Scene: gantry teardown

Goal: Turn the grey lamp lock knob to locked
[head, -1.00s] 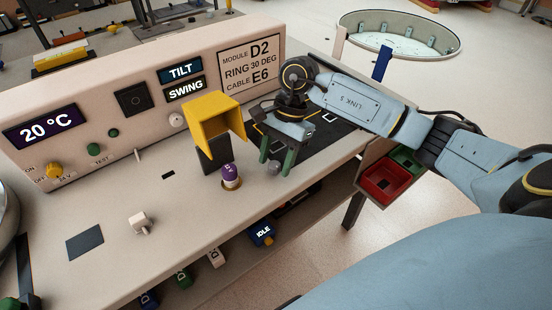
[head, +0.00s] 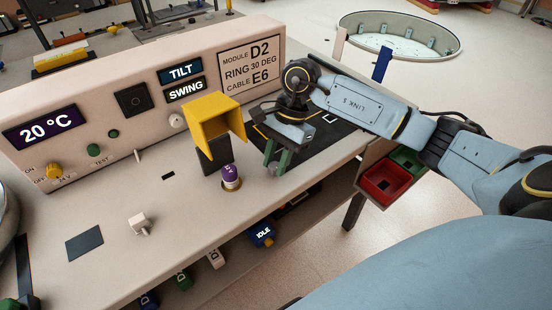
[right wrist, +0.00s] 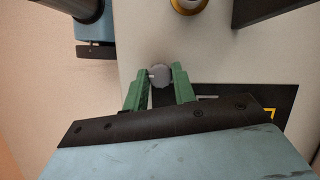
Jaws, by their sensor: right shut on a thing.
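The grey lamp lock knob (right wrist: 159,75) is a small round knob on the bench top, seen from above in the right wrist view. A pale mark shows on its left side. My right gripper (right wrist: 158,80) has its two green fingers on either side of the knob and is shut on it. In the head view, my right gripper (head: 274,167) points down at the bench top, right of the purple-topped button, and its fingers mostly hide the knob. My left gripper is not in view.
A purple-topped button (head: 229,173) and a yellow hood (head: 216,122) on a dark post stand close left of my gripper. A dark mat (head: 325,135) lies behind it. Red and green bins (head: 384,182) hang at the bench's right end. The bench's front edge is near.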

